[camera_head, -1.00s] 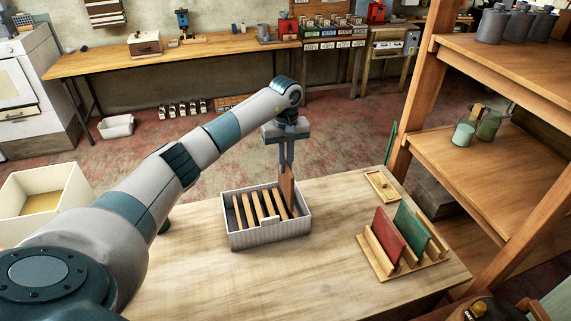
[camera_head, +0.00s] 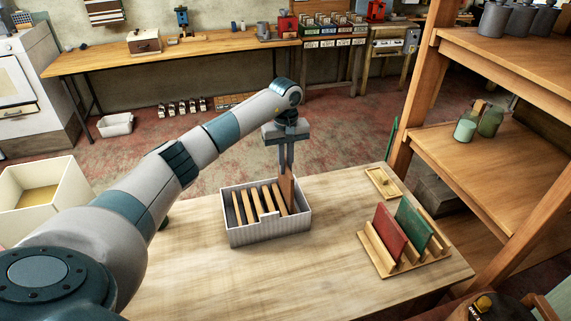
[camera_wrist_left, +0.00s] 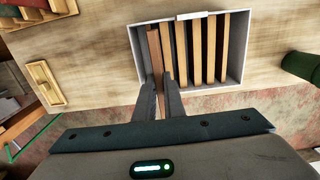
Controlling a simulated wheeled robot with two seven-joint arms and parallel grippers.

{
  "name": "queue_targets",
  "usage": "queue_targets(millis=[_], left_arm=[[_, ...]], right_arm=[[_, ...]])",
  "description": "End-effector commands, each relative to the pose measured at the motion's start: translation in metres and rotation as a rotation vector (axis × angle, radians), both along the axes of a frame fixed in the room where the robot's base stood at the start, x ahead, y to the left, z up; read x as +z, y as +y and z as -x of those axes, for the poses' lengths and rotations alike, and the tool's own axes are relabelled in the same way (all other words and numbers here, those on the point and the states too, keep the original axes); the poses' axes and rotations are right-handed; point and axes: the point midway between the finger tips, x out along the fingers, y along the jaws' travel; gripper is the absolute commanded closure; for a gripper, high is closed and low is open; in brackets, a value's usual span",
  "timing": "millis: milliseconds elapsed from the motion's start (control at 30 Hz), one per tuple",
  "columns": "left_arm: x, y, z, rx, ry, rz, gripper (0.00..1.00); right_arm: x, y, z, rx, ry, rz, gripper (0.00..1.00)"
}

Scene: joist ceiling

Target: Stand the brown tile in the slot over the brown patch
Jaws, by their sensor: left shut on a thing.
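The brown tile (camera_head: 287,190) stands roughly upright at the right end of a pale ribbed box (camera_head: 268,236), its lower part inside. My left gripper (camera_head: 286,172) is above that end of the box, pointing down, shut on the tile's upper edge. In the left wrist view the tile (camera_wrist_left: 154,48) runs between the fingertips (camera_wrist_left: 160,78), beside several tan slats (camera_wrist_left: 196,50) in the box. A slotted wooden rack (camera_head: 378,260) stands at the right of the table, holding a red tile (camera_head: 390,233) and a green tile (camera_head: 413,228). I cannot make out a brown patch. My right gripper is not in view.
A small wooden tray (camera_head: 382,184) lies behind the rack. The table (camera_head: 330,215) is clear between box and rack. A wooden shelf unit (camera_head: 480,160) rises close on the right. A cream bin (camera_head: 45,200) is at the left.

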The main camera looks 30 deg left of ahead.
Motion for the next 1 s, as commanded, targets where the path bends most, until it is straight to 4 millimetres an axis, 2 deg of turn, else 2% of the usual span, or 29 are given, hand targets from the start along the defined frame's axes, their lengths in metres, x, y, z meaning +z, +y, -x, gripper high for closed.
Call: queue_targets(millis=[1000], left_arm=[[-0.042, 0.000, 0.000, 0.001, -0.001, 0.000, 1.00]], right_arm=[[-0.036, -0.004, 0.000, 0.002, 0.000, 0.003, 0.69]])
